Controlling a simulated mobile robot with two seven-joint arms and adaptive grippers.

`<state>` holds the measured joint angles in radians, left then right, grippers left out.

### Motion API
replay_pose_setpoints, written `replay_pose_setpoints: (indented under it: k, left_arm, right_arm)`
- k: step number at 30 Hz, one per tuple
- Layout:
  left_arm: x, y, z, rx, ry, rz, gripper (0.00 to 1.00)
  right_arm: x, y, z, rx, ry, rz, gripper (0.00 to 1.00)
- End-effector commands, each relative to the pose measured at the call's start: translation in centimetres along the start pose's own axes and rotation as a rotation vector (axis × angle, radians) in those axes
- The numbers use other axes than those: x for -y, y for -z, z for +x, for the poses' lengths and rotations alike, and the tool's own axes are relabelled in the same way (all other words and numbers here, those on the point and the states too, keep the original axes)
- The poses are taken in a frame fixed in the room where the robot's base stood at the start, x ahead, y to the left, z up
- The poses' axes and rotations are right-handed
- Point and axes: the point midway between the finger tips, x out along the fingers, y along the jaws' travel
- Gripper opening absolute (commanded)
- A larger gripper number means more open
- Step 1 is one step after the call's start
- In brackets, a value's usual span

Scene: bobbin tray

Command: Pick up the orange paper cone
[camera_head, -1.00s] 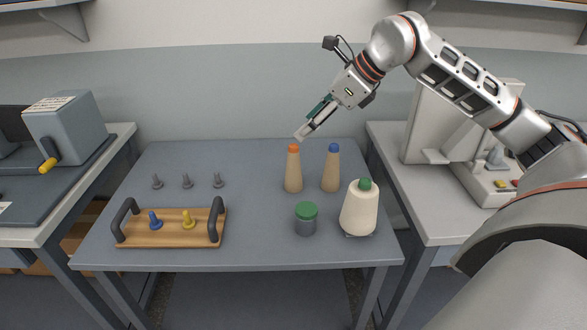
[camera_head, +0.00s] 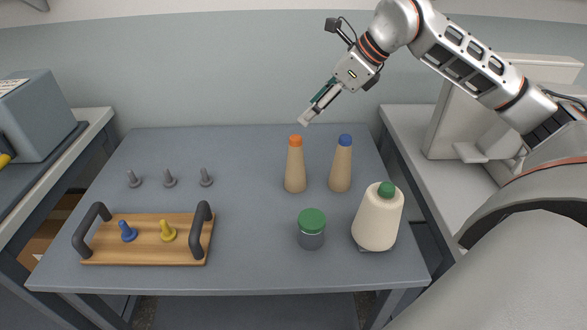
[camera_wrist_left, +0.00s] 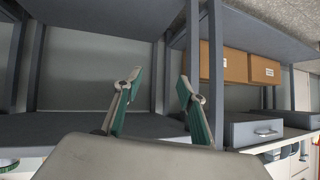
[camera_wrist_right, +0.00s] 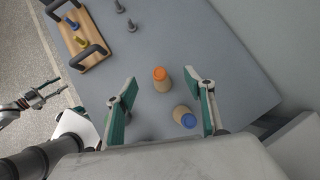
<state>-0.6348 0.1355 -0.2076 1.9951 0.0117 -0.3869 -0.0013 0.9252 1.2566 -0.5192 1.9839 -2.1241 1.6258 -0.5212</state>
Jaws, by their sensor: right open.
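The orange paper cone, a tan cone with an orange top (camera_head: 295,168), stands upright on the grey table (camera_head: 250,185). It also shows in the right wrist view (camera_wrist_right: 161,80), between and beyond the fingers. My right gripper (camera_head: 305,120) is open and empty, just above and behind the orange top in the head view. In the right wrist view my right gripper (camera_wrist_right: 164,95) has its fingers wide apart, with the blue-topped cone (camera_wrist_right: 184,117) near its right finger. My left gripper (camera_wrist_left: 155,100) is open and empty in the left wrist view, facing shelving; the head view does not show it.
The blue-topped cone (camera_head: 341,165) stands close to the right of the orange one. A green-lidded jar (camera_head: 311,230) and a white thread cone (camera_head: 378,218) stand in front. A wooden tray (camera_head: 140,252) with handles and several grey pegs (camera_head: 169,179) are at left.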

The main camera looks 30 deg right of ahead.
Motion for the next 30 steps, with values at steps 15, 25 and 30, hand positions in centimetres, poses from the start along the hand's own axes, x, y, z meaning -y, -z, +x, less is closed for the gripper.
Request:
replay_pose_setpoints:
  k: [15,25,30]
  left_arm:
    - [0.5,-4.3,2.2,0.029,0.015,0.031,0.4]
    - [0.1,-4.8,2.2,0.033,0.011,0.027,0.4]
    - [0.0,-5.2,2.2,0.04,0.009,0.028,0.4]
  right_arm:
    - [-0.3,5.5,9.5,-0.071,-0.046,0.028,0.53]
    - [-0.9,5.9,13.3,-0.071,-0.047,0.029,0.53]
    - [-0.9,6.1,15.3,-0.071,-0.044,0.03,0.53]
